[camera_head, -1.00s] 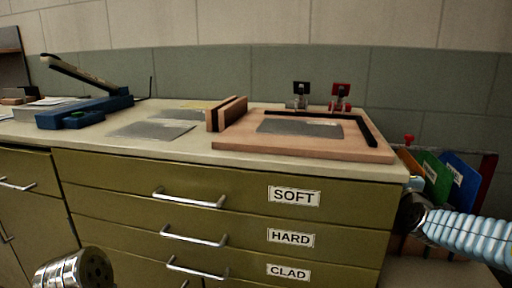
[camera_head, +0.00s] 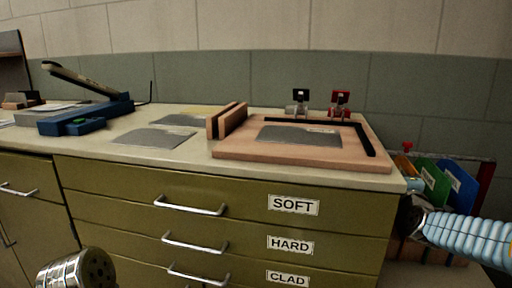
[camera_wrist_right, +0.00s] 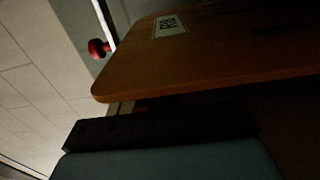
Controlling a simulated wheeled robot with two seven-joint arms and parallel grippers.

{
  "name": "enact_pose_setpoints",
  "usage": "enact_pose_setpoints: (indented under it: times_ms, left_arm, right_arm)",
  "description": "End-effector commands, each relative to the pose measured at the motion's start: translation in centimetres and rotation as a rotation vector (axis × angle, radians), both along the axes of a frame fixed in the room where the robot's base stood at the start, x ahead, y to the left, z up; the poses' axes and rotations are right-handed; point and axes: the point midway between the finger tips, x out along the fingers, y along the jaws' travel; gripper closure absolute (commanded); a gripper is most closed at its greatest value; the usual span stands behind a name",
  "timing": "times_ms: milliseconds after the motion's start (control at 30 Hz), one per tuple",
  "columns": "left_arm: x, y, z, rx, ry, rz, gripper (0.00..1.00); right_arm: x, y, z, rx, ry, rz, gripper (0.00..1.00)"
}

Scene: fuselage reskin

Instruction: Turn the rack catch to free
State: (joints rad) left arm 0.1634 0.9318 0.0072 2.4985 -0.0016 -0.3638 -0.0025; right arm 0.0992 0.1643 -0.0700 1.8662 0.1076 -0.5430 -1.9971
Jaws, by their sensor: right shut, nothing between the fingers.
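The rack (camera_head: 486,185) stands at the right end of the counter and holds upright coloured sheets. A red knob (camera_head: 407,146), which looks like the rack catch, sticks up at its near left corner. The red knob also shows in the right wrist view (camera_wrist_right: 98,48), on a pale bar beside a labelled orange-brown panel (camera_wrist_right: 200,60). My right gripper (camera_head: 414,186) is shut and empty, low beside the rack and below the knob, apart from it. Its fingertips are hard to make out.
The counter (camera_head: 190,158) carries a wooden board (camera_head: 230,149) with a grey sheet and two clamps (camera_head: 340,104), and a blue lever shear (camera_head: 85,115). Drawers labelled SOFT, HARD and CLAD (camera_head: 290,244) face me. A tiled wall stands behind.

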Motion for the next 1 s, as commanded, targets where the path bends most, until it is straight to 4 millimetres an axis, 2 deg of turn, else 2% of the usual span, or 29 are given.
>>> enact_pose_setpoints:
  times_ms: [33, 333, 667, 1000]
  left_arm:
    - [0.0, -0.1, 0.3, -0.001, 0.000, -0.001, 0.57]
    - [-0.1, -0.3, 0.8, -0.004, 0.003, -0.006, 0.57]
    - [-0.1, -0.3, 0.6, -0.004, 0.002, -0.005, 0.57]
    - [-0.1, -0.3, 0.4, -0.004, 0.002, -0.005, 0.57]
  right_arm:
    - [0.1, 0.5, 0.3, -0.001, 0.000, 0.010, 1.00]
    - [0.1, 0.6, 0.6, -0.001, 0.000, 0.011, 1.00]
    - [-0.3, -0.3, 0.8, 0.000, 0.001, 0.008, 1.00]
    - [-4.5, 0.5, 0.9, 0.000, 0.000, 0.004, 1.00]
